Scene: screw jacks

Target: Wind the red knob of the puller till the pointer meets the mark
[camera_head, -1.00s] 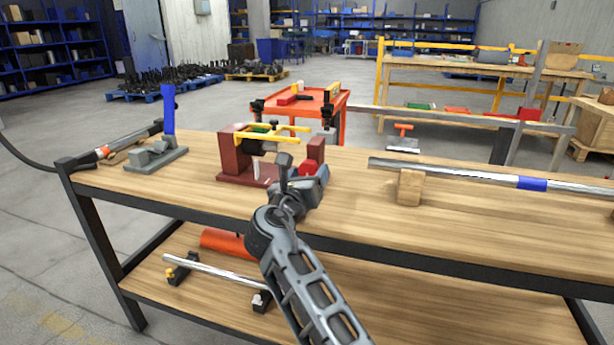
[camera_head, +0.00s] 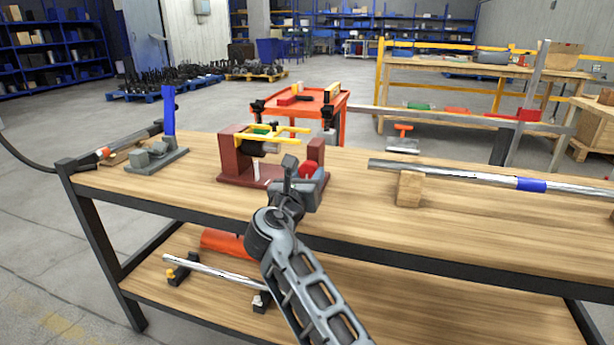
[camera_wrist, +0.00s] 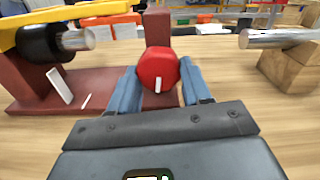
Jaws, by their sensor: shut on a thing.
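The puller is a dark red frame (camera_head: 229,160) on the workbench, with yellow arms (camera_head: 283,130) and a dark cylinder with a bright shaft. Its red knob (camera_head: 309,169) is at the right end, before the right post (camera_wrist: 157,27). In the wrist view the knob (camera_wrist: 158,66) sits between the two blue fingers of my gripper (camera_wrist: 160,82), which is shut on it. A white stripe shows on the knob. A white upright pointer (camera_wrist: 60,86) stands at left on the red base, tilted in this view. A thin white mark (camera_wrist: 86,101) lies right of it, apart from it.
A metal bar on a wooden block (camera_head: 409,188) lies to the right on the bench. A grey fixture with a blue upright (camera_head: 169,110) stands at left. An orange cart (camera_head: 341,118) is behind the bench. Bare wood lies between the puller and the block.

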